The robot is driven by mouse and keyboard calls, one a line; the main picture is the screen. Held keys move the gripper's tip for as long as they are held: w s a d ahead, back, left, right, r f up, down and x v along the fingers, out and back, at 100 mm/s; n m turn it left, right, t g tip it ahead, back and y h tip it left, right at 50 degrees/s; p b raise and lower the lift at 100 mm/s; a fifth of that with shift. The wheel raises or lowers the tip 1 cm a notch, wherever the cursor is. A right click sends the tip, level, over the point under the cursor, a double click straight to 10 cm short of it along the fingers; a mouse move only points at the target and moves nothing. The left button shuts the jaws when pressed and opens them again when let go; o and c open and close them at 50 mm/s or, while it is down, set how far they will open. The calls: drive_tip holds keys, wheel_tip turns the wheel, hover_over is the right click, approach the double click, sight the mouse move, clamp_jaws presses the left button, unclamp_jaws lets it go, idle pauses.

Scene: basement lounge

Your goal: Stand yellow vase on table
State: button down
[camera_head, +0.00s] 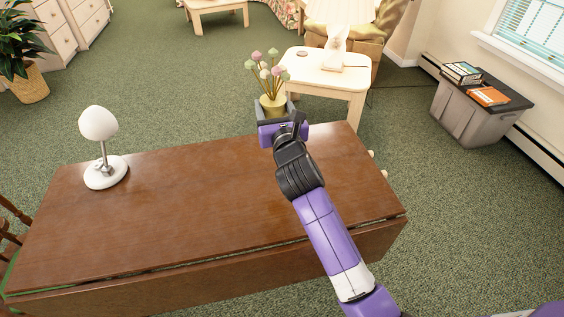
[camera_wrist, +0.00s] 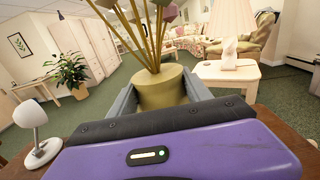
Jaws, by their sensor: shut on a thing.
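The yellow vase (camera_head: 272,106) holds several pink and pale green flowers and looks upright. My gripper (camera_head: 273,112) is shut on it, at the far edge of the brown wooden table (camera_head: 215,195). In the wrist view the yellow vase (camera_wrist: 162,88) sits between the two grey fingers of my gripper (camera_wrist: 163,98), with stems rising from it. The vase's base is hidden behind my gripper, so I cannot tell whether it touches anything.
A white lamp (camera_head: 103,150) stands on the brown table's left part. The brown table's middle is clear. A cream side table (camera_head: 305,72) with a lamp stands beyond the vase. A grey bin (camera_head: 465,115) with books is at right.

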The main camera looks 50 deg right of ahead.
wheel_tip(320, 180, down, 18)
drive_tip(key=b, duration=0.8)
drive_tip(key=shift+a+r, duration=0.1)
drive_tip(key=shift+f, duration=0.2)
drive_tip(key=shift+c, duration=2.3)
unclamp_jaws()
drive_tip(key=shift+r, duration=0.2)
drive_tip(key=v, duration=1.2)
